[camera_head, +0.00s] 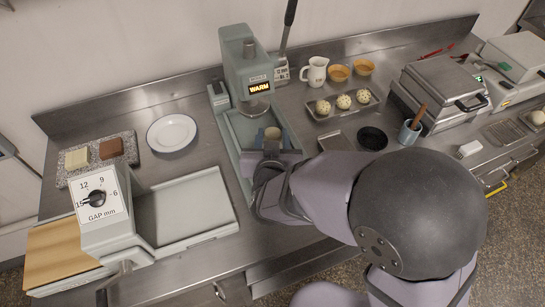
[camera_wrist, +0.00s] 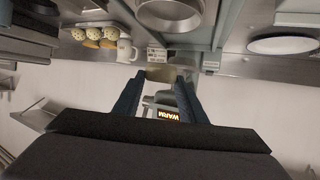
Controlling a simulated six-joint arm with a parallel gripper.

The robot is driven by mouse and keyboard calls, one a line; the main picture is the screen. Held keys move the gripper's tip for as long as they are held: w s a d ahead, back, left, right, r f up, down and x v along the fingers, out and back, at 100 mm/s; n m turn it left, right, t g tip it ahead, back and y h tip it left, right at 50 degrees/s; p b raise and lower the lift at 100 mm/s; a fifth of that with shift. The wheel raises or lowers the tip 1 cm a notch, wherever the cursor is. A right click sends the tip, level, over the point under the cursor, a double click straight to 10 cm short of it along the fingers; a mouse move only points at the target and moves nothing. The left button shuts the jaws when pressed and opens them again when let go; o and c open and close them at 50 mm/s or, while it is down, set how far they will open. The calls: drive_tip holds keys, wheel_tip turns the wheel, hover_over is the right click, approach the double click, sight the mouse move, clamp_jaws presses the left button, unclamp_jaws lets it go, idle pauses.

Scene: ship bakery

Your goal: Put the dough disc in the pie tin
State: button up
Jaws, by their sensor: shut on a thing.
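My gripper (camera_head: 271,147) is over the bed of the green press (camera_head: 236,50) and is shut on a small pale tan piece, the dough disc (camera_head: 272,132). In the wrist view the disc (camera_wrist: 160,73) shows between the fingertips; its lower part is hidden in the head view. A round grey metal rim (camera_wrist: 168,22) shows close by in the wrist view, apart from the disc. I cannot tell whether it is the pie tin or part of the press. A dark round pan (camera_head: 372,138) lies on the bench to the right.
Dough balls sit on a tray (camera_head: 322,115) behind the pan. A white jug (camera_head: 315,72) and orange bowls stand at the back. A utensil pot (camera_head: 409,131) stands right of the pan. A white plate (camera_head: 171,132) and a sheeter (camera_head: 115,225) are at left.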

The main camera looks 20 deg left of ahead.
drive_tip(key=shift+f, duration=4.2)
drive_tip(key=shift+f, duration=0.1)
drive_tip(key=o, duration=0.6)
drive_tip(key=shift+f, duration=0.1)
drive_tip(key=shift+o, duration=0.9)
